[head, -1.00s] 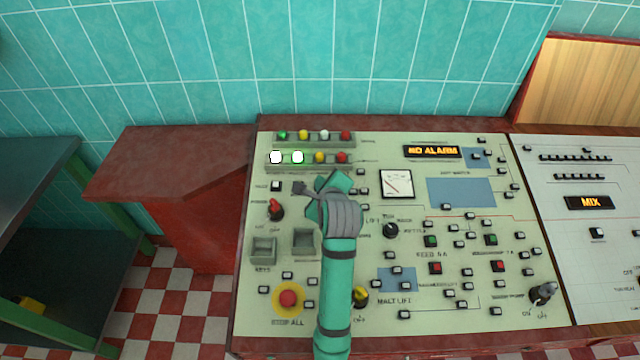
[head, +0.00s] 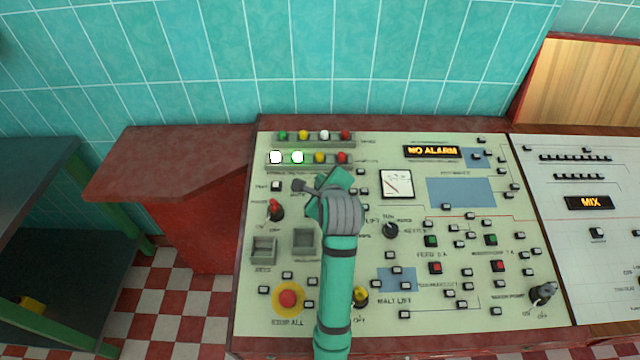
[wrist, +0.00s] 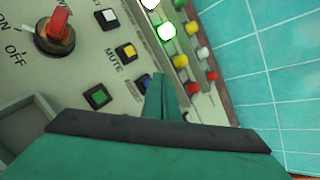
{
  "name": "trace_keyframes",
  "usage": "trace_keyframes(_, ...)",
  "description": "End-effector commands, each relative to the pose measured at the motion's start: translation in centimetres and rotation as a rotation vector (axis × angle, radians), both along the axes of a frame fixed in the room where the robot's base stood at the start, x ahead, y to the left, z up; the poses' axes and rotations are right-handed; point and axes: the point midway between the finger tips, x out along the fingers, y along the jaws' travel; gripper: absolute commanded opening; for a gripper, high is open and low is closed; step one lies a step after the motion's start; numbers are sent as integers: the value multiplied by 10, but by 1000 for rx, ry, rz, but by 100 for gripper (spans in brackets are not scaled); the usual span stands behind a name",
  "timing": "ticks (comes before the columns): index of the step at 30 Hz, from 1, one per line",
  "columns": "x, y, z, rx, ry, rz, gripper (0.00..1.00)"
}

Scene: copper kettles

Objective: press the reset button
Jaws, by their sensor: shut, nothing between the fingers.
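My gripper (head: 298,186) is shut and empty, low over the upper left of the pale control panel (head: 400,285). In the wrist view its fingers (wrist: 159,92) point at the panel beside a blue button (wrist: 143,84), which they partly cover. Near it are a yellow button (wrist: 126,52) with MUTE printed beside it, a green button (wrist: 98,97) and a white button (wrist: 106,19). The white button also shows in the head view (head: 276,186), left of my fingertips. I cannot read a reset label. Whether the fingertips touch the panel cannot be told.
A red-handled switch (wrist: 60,25) marked ON and OFF stands close by. Rows of coloured lamps (head: 319,157) lie behind my gripper, two lit. A display (head: 432,151) reads NO ALARM. A stop-all button (head: 288,298) sits at the front left. A tiled wall (head: 300,60) rises behind.

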Motion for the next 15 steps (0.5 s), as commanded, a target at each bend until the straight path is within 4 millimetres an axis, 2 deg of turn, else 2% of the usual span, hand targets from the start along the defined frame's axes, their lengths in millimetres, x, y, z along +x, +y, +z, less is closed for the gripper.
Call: trace_keyframes(15, -8, 1, 42, -1, -4, 1, 0)
